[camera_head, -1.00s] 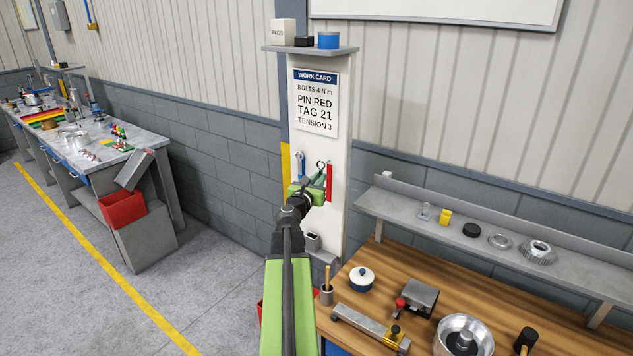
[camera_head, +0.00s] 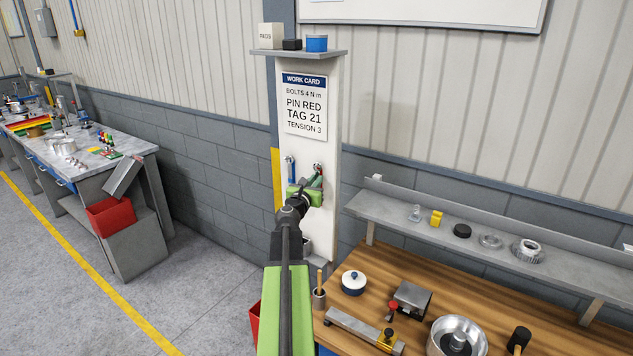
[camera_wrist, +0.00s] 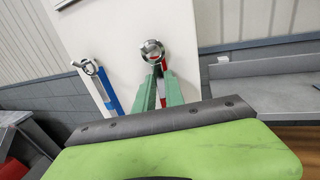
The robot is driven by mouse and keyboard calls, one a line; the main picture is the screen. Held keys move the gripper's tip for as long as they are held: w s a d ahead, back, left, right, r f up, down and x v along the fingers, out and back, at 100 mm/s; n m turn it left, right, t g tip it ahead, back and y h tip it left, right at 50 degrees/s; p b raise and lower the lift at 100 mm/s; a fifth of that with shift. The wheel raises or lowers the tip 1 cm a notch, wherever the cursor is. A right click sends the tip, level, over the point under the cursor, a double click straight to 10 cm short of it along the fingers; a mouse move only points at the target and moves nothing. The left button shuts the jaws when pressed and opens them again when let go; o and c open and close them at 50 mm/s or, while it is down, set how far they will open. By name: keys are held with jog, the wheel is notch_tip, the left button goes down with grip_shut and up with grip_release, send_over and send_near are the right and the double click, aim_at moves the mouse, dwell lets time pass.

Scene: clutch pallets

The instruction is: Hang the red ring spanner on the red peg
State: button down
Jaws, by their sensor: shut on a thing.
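The red ring spanner (camera_wrist: 152,48) is pinched between the green fingers of my gripper (camera_wrist: 158,88). Its bright metal ring stands above the fingertips in front of the white board, and a little red shows between the fingers. In the head view my gripper (camera_head: 308,190) is at the lower part of the white board (camera_head: 324,120), with the ring just above it. The red peg cannot be made out. I cannot tell whether the ring is around a peg or only in front of it. A blue spanner (camera_wrist: 108,93) hangs to the left, apart from my gripper.
A work card (camera_head: 304,107) is fixed higher on the board. A small shelf (camera_head: 299,54) with boxes tops it. A wooden bench (camera_head: 375,285) with tools and a grey shelf (camera_head: 470,248) stand to the right.

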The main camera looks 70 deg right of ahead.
jog(key=c, duration=1.3)
grip_release()
jog(key=shift+c, duration=0.2)
jog(key=shift+a, duration=0.15)
